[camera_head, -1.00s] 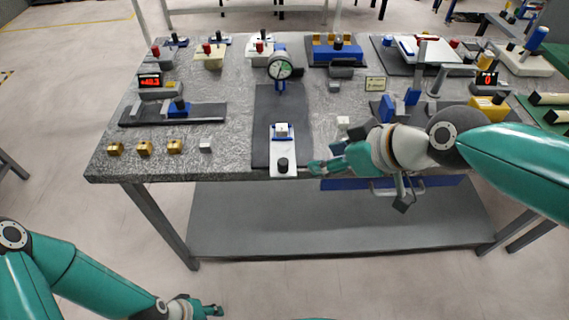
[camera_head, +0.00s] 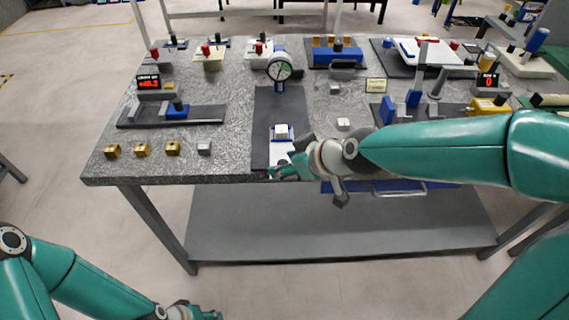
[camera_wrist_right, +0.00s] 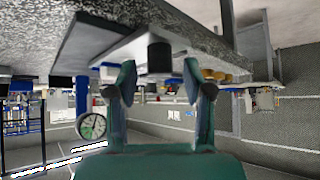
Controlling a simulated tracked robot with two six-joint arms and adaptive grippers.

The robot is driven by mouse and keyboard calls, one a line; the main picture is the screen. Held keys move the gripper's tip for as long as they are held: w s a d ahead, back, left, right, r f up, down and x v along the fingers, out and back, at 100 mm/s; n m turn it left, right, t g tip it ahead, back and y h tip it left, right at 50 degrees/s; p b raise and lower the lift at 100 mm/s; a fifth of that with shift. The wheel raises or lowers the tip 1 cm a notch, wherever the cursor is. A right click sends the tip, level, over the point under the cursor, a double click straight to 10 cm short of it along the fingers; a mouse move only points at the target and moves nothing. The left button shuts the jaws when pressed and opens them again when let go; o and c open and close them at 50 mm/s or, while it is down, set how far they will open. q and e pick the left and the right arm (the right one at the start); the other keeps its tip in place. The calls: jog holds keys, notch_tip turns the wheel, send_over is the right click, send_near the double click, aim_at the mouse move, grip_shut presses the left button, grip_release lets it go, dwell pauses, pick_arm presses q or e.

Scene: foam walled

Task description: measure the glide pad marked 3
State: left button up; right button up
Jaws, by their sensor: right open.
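A white block (camera_head: 281,130), perhaps a glide pad, sits in a blue holder on a white slide plate (camera_head: 280,149), in front of a dial gauge (camera_head: 279,69). I cannot read a 3 on any part. My right gripper (camera_head: 278,171) is open at the front end of the slide. In the right wrist view a black knob (camera_wrist_right: 159,55) lies between its two spread fingers, apparently not gripped; the gripper hides this knob in the head view. The dial gauge also shows in the right wrist view (camera_wrist_right: 92,126). My left gripper (camera_head: 190,313) is low at the bottom edge, partly cut off.
Brass blocks (camera_head: 142,149) and a grey block (camera_head: 204,148) stand along the front left table edge. Another light block (camera_head: 343,124) lies right of the slide. Two red displays (camera_head: 149,82) (camera_head: 488,80) stand left and right. A blue drawer hangs beneath (camera_head: 365,187).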

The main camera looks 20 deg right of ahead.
pick_arm(q)
jog(key=shift+f, duration=0.2)
pick_arm(e)
jog(key=shift+x, duration=0.8)
jog(key=shift+c, duration=0.2)
